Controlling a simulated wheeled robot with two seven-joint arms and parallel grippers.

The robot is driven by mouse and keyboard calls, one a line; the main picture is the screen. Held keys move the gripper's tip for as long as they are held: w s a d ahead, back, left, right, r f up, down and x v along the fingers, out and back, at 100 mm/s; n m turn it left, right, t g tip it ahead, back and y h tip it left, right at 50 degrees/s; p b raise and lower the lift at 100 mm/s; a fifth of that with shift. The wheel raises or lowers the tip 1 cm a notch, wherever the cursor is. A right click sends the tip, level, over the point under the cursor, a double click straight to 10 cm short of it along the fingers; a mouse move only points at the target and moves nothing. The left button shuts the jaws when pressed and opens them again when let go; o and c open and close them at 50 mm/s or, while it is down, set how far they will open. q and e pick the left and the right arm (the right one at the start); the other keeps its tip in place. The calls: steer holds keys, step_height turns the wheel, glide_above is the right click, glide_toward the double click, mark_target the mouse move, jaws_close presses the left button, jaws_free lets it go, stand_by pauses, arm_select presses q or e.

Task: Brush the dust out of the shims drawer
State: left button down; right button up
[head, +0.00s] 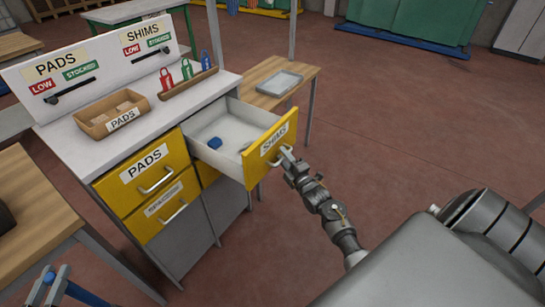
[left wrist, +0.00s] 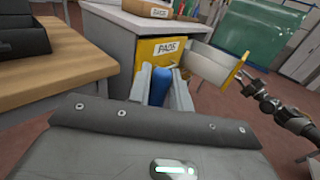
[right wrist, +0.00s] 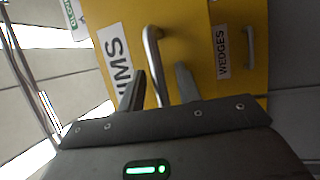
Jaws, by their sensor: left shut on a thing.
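The shims drawer (head: 265,150) is pulled open, with a yellow front, a label and a metal handle. Its pale inside holds a small blue object (head: 214,143); dust is too faint to make out. My right gripper (head: 288,155) is at the drawer's handle. In the right wrist view, its fingers (right wrist: 160,90) stand apart on either side of the handle (right wrist: 152,60), with gaps visible. My left gripper (left wrist: 161,82) is shut on a blue handle (left wrist: 160,88), apart from the cabinet. The blue handle also shows at the head view's lower left (head: 49,277); its far end is hidden.
The closed pads drawer (head: 150,172) is left of the open one. On the cabinet top are a pads bin (head: 100,122) and a rack with red, green and blue tags (head: 187,70). A wooden table (head: 30,205) stands at left; another behind holds a grey tray (head: 279,83).

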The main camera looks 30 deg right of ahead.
steer(key=s+f+b, duration=0.2)
steer(key=s, duration=0.9)
steer(key=shift+s+a, duration=0.15)
steer(key=shift+s, duration=0.25)
